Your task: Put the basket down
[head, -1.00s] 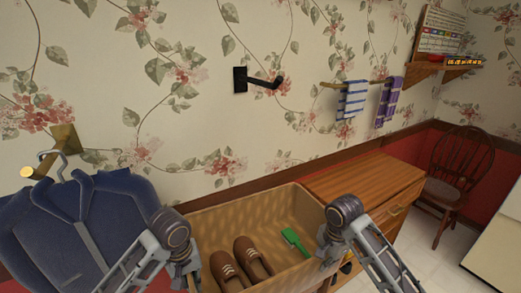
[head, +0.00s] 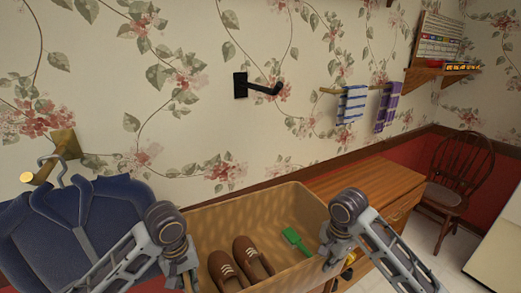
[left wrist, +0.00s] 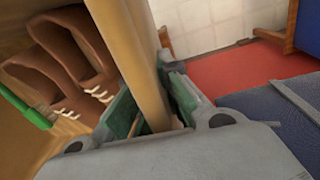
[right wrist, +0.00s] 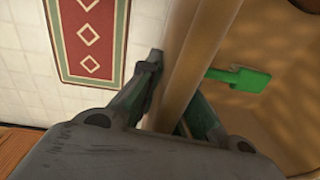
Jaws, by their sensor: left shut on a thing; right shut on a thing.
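The basket (head: 205,216) is a tan, open-topped box in the lower middle of the head view. It holds a pair of brown shoes (head: 240,262) and a green brush-like tool (head: 296,241). My left gripper (head: 185,275) is shut on the basket's left wall; the left wrist view shows that wall (left wrist: 135,50) between its fingers. My right gripper (head: 330,258) is shut on the right wall, which also shows between its fingers in the right wrist view (right wrist: 190,60). The basket's underside is hidden, so I cannot tell what it rests on.
A wooden cabinet (head: 365,186) stands behind and right of the basket, its top bare where visible. A blue jacket (head: 85,225) hangs at the left. A black wall hook (head: 258,87) is above. A chair (head: 460,175) stands at the right. A red patterned rug (right wrist: 88,40) lies on the floor.

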